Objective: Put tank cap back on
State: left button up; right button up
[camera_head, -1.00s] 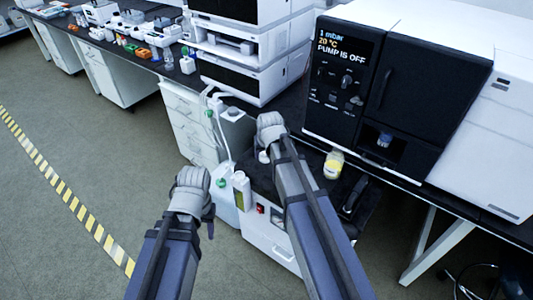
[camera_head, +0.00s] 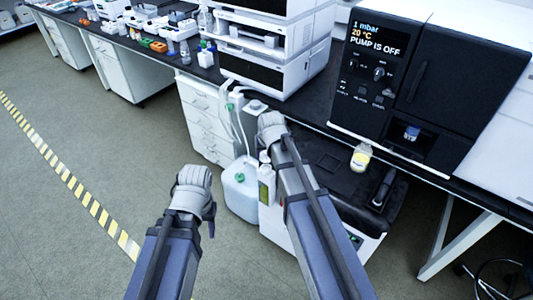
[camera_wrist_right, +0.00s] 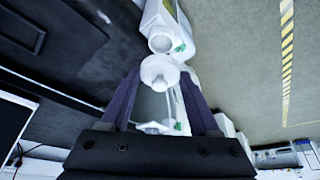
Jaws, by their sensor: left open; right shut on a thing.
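In the right wrist view, my right gripper (camera_wrist_right: 158,95) is shut on a white round cap (camera_wrist_right: 160,72) at its fingertips. Just past the cap is a white tank (camera_wrist_right: 165,18) with a round opening and a green part. In the head view, a whitish tank with a green part (camera_head: 240,198) stands on the floor, left of my right forearm. My right gripper (camera_head: 270,122) is above and behind it, and the cap is not clearly visible there. My left gripper (camera_head: 193,180) is open and empty, left of the tank.
A white bottle with a yellowish label (camera_head: 266,186) stands close to the tank, beside my right forearm. A yellow-labelled jar (camera_head: 361,156) stands on a black surface. A black-fronted oven (camera_head: 410,90) is at right, and a drawer cabinet (camera_head: 206,122) is behind. The floor at left is free.

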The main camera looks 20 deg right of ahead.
aim_at(266, 166)
jog(key=shift+f+b, duration=2.05)
jog(key=shift+f, duration=0.35)
jog(key=shift+f, duration=0.15)
jog(key=o, duration=1.4)
jog(key=shift+o, duration=0.3)
jog(key=shift+r+p, duration=3.4)
jog(key=shift+r, duration=0.2)
jog(key=shift+f, duration=0.1)
